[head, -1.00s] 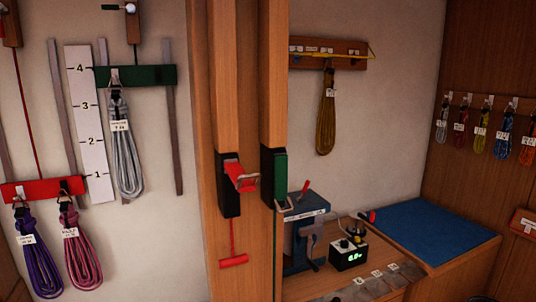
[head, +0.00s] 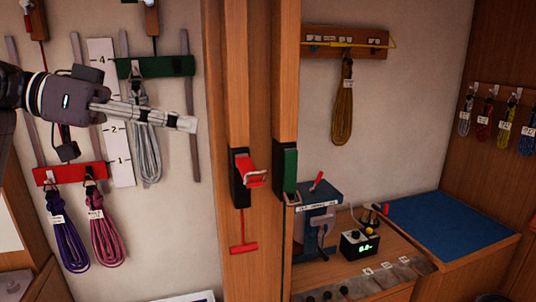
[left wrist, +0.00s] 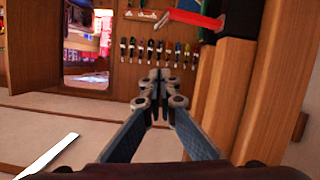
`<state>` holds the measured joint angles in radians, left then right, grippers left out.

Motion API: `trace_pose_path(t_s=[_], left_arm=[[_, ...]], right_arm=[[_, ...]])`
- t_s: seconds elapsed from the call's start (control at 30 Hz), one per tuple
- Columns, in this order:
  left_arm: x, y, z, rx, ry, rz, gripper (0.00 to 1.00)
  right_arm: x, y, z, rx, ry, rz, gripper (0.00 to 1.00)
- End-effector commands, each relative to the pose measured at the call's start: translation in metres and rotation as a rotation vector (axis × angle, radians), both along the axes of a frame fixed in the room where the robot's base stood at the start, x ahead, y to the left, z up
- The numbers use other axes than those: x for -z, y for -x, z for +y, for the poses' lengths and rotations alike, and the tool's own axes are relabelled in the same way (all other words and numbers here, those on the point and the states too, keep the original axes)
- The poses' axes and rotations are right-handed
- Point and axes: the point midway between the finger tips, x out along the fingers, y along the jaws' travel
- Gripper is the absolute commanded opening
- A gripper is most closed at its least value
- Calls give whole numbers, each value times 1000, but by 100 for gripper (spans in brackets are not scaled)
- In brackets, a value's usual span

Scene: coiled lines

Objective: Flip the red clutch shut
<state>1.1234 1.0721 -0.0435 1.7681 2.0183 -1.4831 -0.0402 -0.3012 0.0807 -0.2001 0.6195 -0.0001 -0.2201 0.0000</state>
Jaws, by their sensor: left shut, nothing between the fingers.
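The red clutch (head: 251,171) is on the left wooden post, with its red lever sticking out from a black body and a metal loop at its end. A red T-handle (head: 243,248) hangs on a cord below it. My left gripper (head: 190,124) is shut and empty, pointing right, to the left of and a little above the clutch in the head view. In the left wrist view the closed fingertips (left wrist: 159,76) are clear of a red lever (left wrist: 194,18) that shows beyond them at the top. My right gripper is not in view.
A green clutch (head: 291,170) lies flat on the right post. A green bar (head: 180,66) and a red bar (head: 60,175) carry coiled lines on the left wall. A bench with a blue mat (head: 440,220) stands at the right.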

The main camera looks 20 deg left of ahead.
Motion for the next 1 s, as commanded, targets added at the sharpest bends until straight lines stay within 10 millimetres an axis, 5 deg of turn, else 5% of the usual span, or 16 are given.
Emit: trace_pose_path(t_s=[0.53,1.0], left_arm=[[-1,2,-11,14,-11,-4,0],[26,-44,-87,15,-8,-2,0]], right_arm=[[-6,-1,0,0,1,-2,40],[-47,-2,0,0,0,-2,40]])
